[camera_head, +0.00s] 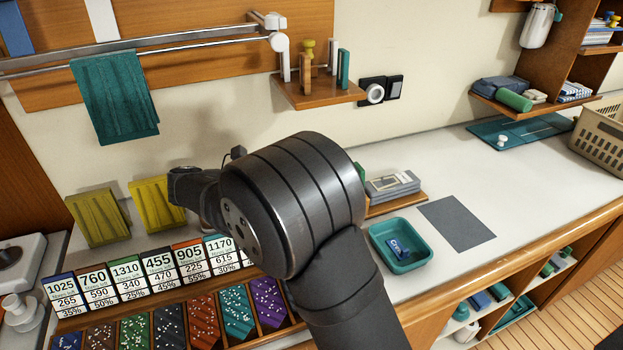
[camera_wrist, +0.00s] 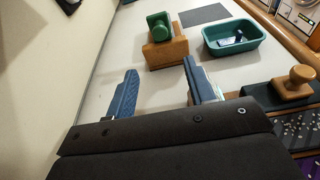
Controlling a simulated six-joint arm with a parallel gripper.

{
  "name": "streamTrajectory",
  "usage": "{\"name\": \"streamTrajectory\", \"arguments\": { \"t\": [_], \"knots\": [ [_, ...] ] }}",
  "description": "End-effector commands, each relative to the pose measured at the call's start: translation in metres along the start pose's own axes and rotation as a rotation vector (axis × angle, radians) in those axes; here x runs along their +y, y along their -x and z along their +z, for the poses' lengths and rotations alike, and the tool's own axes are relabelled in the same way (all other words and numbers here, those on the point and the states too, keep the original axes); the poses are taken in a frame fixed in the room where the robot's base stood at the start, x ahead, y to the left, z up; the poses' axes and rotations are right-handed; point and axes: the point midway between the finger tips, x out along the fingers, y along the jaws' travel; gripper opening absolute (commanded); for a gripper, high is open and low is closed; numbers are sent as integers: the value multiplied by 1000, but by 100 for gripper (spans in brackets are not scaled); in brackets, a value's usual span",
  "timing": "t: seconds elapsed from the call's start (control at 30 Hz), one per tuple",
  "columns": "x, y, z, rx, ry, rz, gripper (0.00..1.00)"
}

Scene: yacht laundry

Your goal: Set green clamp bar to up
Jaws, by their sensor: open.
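A green piece with a round green knob (camera_wrist: 160,28) sits on a wooden block in the wrist view; it looks like the green clamp bar, but I cannot tell its setting. In the head view only a sliver of green (camera_head: 361,172) shows behind my arm. My gripper (camera_wrist: 160,68) is open, its two blue fingers wide apart with nothing between them. In the wrist view the green piece lies beyond the fingertips, apart from them. In the head view my arm hides the fingers.
A teal tray (camera_head: 425,247) with a blue packet stands on the white counter beside a grey mat (camera_head: 456,222). A wooden knob (camera_wrist: 298,82) is right of the fingers. Yellow cloths (camera_head: 157,204) and number cards (camera_head: 128,271) are at left. The counter's right part is largely clear.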

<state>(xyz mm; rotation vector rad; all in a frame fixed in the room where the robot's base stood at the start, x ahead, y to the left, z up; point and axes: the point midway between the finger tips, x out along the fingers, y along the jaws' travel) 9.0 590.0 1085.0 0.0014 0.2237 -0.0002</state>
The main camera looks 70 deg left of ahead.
Motion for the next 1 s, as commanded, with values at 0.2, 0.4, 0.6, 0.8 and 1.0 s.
{"name": "streamTrajectory", "arguments": {
  "t": [0.2, 0.4, 0.6, 0.8, 1.0],
  "knots": [
    [0, 31, -1, -1, 1, 2, 49],
    [0, 38, 0, -1, 0, -1, 49],
    [0, 38, 0, -1, 1, -1, 49],
    [0, 30, 0, -1, 1, -1, 49],
    [-1, -2, 0, 0, 1, -4, 49]
  ]
}}
